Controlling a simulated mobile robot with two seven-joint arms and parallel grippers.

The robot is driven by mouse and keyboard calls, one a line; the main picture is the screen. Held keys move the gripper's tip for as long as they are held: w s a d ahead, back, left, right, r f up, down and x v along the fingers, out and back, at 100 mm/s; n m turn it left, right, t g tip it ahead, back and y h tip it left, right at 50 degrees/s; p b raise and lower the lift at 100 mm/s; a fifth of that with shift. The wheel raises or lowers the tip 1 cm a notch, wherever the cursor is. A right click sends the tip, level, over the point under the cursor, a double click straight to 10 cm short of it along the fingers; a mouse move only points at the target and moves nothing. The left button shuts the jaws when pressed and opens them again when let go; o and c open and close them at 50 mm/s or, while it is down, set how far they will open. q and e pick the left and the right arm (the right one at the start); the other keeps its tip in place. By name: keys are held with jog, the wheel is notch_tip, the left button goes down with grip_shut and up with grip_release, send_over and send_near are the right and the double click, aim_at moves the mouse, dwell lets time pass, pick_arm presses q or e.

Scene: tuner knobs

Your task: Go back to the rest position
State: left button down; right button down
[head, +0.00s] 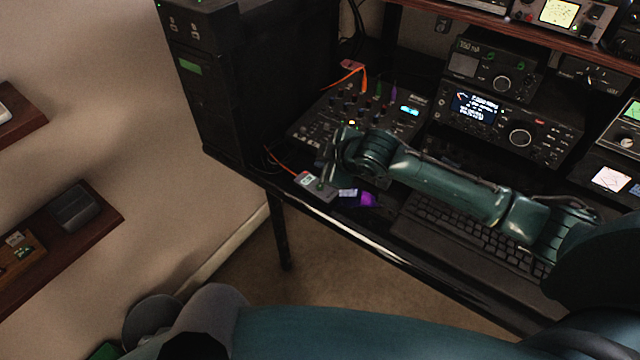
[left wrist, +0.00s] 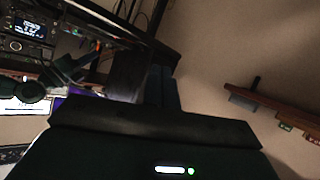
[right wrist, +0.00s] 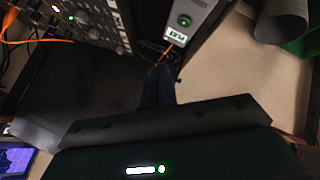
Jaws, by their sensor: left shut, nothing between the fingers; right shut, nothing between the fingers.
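My right gripper (head: 328,168) reaches over the desk near the mixer in the head view. In the right wrist view its fingers (right wrist: 159,80) are together and empty, below a small grey device (right wrist: 188,22) with a green button and an orange cable. My left gripper shows in the left wrist view, with its fingers (left wrist: 161,78) together and empty, pointing toward the dark tower and wall. I cannot make out the left fingers in the head view. Teal links of my own arm cross the bottom of the head view.
The desk holds a mixer (head: 404,132), a keyboard (head: 470,232), radio units (head: 512,130) and a black tower (head: 235,85). The grey device (head: 316,187) lies near the desk's front edge. Wall shelves (head: 100,222) stand at left. Floor between is clear.

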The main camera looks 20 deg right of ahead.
dwell(0.4)
jog(key=s+a+f+m+y+p, duration=0.1)
jog(key=s+a+f+m, duration=0.1)
jog(key=s+a+f, duration=0.3)
jog(key=s+a+m+y+p, duration=0.1)
jog(key=s+a+m+y, duration=0.15)
jog(key=s, duration=0.45)
pick_arm(q)
jog(key=shift+m+g+y, duration=0.5)
jog(key=shift+g+y, duration=0.1)
jog(key=shift+g, duration=0.2)
jog(key=f, duration=0.1)
jog(key=a+f+p, duration=0.1)
jog(key=f, duration=0.1)
jog(key=shift+s+a+f, duration=0.35)
jog(key=shift+f, duration=0.05)
pick_arm(e)
jog(key=s+d+f+m+t+h, duration=0.1)
jog(key=s+d+m, duration=0.1)
jog(key=s, duration=0.4)
jog(key=s+d+f+m+t+h, duration=0.1)
jog(key=s+d+m+h, duration=0.1)
jog(key=s, duration=0.4)
jog(key=shift+s+d+f+m, duration=0.3)
jog(key=shift+d+f+m, duration=0.05)
jog(key=shift+d+m, duration=0.35)
jog(key=shift+s+h, duration=0.1)
jog(key=shift+h, duration=0.15)
